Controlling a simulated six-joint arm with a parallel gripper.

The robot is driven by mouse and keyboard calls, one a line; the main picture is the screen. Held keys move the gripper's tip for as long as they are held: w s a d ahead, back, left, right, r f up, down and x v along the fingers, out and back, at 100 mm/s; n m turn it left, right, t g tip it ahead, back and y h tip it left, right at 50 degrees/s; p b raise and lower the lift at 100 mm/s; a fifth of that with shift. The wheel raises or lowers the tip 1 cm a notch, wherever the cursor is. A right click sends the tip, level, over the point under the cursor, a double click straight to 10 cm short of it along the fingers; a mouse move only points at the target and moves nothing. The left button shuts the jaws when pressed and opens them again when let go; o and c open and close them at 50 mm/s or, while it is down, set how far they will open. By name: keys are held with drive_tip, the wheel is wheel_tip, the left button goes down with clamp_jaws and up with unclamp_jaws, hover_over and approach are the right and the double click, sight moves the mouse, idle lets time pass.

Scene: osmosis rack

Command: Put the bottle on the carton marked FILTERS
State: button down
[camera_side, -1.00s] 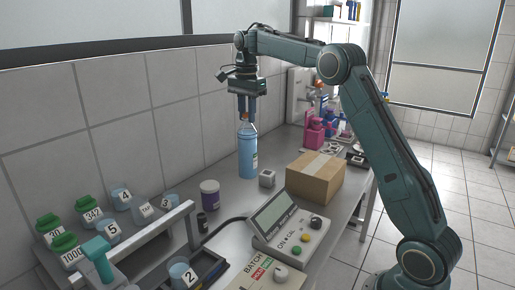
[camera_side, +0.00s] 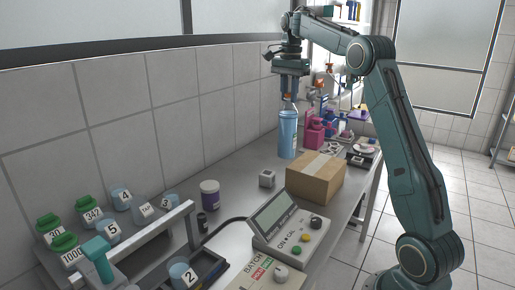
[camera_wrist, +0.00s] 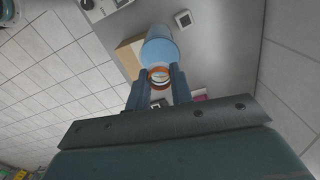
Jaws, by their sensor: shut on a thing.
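My gripper (camera_side: 289,97) is shut on the neck of a blue bottle (camera_side: 287,136) with an orange ring at its top. The bottle hangs upright, behind and to the left of a brown cardboard carton (camera_side: 314,182) in the side view. Whether the bottle's base clears the bench is hard to tell. No FILTERS marking is readable on the carton. In the wrist view the bottle (camera_wrist: 160,48) is between my fingers (camera_wrist: 160,85), and the carton (camera_wrist: 130,55) shows partly behind it at the left.
A meter with a screen (camera_side: 290,222) stands in front of the carton. Pink and blue bottles (camera_side: 315,131) stand behind. The tiled wall runs along the left.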

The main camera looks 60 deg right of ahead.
drive_tip(key=s+d+r, duration=0.3)
drive_tip(key=s+d, duration=0.3)
drive_tip(key=s, duration=0.2)
drive_tip(key=shift+r+m, duration=0.3)
drive_tip(key=shift+r, duration=0.05)
drive_tip(key=shift+d, duration=0.1)
drive_tip(key=shift+f, duration=2.2)
drive_tip(key=shift+f, duration=1.9)
drive_tip(key=c, duration=1.2)
unclamp_jaws()
drive_tip(key=shift+f, duration=0.1)
drive_tip(key=shift+c, duration=0.2)
